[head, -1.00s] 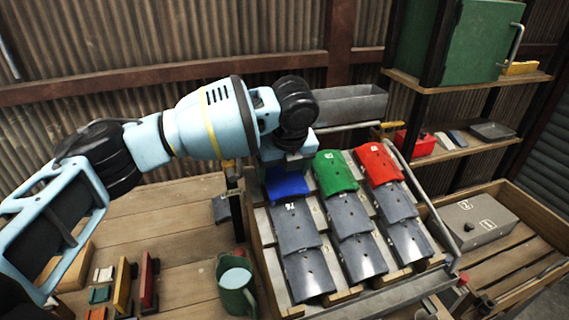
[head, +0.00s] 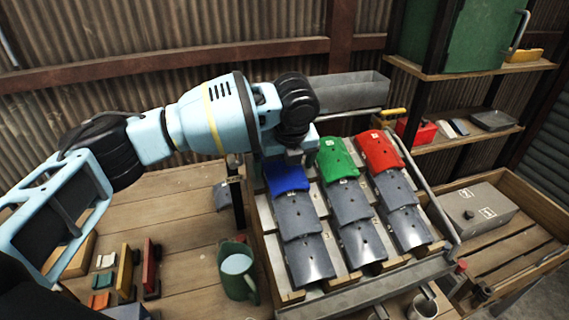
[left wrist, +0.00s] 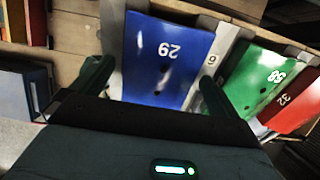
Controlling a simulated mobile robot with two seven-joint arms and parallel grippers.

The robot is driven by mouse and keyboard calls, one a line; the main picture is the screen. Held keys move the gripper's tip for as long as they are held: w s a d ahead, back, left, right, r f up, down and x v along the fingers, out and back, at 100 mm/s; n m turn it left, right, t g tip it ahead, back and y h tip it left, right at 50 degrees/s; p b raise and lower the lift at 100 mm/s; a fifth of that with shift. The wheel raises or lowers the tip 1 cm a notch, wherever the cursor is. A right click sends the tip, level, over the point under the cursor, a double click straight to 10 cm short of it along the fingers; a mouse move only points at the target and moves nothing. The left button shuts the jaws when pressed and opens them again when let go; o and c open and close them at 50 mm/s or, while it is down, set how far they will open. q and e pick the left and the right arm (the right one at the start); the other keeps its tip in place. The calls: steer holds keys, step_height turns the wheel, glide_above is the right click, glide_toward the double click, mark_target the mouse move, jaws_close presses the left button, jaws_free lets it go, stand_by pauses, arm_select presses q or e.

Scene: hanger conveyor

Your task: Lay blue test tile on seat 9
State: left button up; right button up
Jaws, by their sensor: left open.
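The blue test tile (head: 287,177) lies at the top of the left column of the sloped rack, above two grey tiles. In the left wrist view the blue tile (left wrist: 158,58) shows a white number that looks like 29, and a dark hole. My left gripper (head: 289,158) is just above the tile's upper end. In the left wrist view its open fingers (left wrist: 152,76) stand to either side of the tile, with nothing held. My right gripper is out of view.
A green tile (head: 336,158) and a red tile (head: 377,151) top the other columns, with grey tiles (head: 355,199) below. A green can (head: 237,275) stands left of the rack. A metal trough (head: 348,91) is behind it; a grey box (head: 476,213) is to the right.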

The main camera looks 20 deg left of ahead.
mark_target(288, 176)
arm_select(q)
steer(key=shift+v, duration=3.9)
steer(key=shift+f, duration=0.1)
